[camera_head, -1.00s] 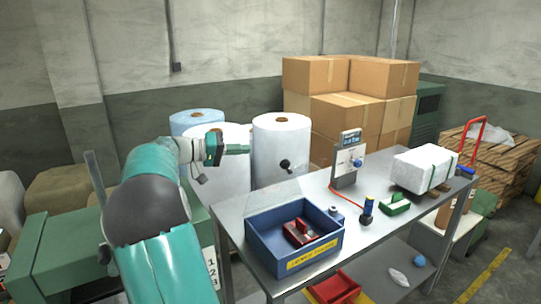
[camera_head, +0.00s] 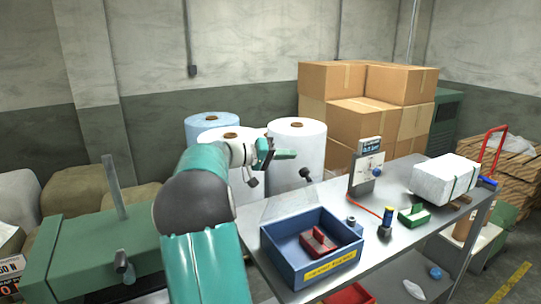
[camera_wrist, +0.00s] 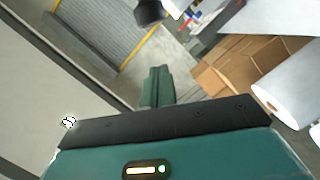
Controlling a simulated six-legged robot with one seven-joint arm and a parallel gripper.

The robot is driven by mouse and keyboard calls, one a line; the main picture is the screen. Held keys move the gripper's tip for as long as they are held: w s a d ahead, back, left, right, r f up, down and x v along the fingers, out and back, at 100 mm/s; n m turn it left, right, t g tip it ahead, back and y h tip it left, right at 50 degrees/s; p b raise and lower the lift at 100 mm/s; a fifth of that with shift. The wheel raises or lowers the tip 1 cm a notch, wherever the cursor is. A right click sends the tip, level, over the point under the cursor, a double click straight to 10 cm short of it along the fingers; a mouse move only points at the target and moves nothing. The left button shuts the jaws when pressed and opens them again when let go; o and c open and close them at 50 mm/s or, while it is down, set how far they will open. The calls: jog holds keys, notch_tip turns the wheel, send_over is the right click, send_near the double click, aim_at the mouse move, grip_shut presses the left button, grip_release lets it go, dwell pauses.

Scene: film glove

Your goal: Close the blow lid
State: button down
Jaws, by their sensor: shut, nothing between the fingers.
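A blue box (camera_head: 284,270) with a yellow label stands on the metal bench, its top open. A clear, hard-to-see panel, apparently its lid (camera_head: 290,203), stands raised and tilted at the box's back side. A black round knob (camera_head: 305,173) shows above that panel, in front of a white roll. A dark rounded thing, probably the same knob, is at the top of the wrist view (camera_wrist: 148,12). My gripper (camera_head: 293,155) is shut and empty, just above and left of the knob in the head view, apparently apart from it. Its green fingers show in the wrist view (camera_wrist: 158,88).
A red-handled piece (camera_head: 319,243) lies in the box. The bench (camera_head: 385,262) also holds a blue-and-yellow bottle (camera_head: 386,222), a green tool (camera_head: 413,216), an upright panel device (camera_head: 366,165) and a white strapped bundle (camera_head: 440,176). Large rolls (camera_head: 300,135) stand behind.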

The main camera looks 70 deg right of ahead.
aim_at(299, 191)
jog(key=shift+s+a+f, duration=1.05)
jog(key=shift+s, duration=0.15)
jog(key=shift+a, duration=0.1)
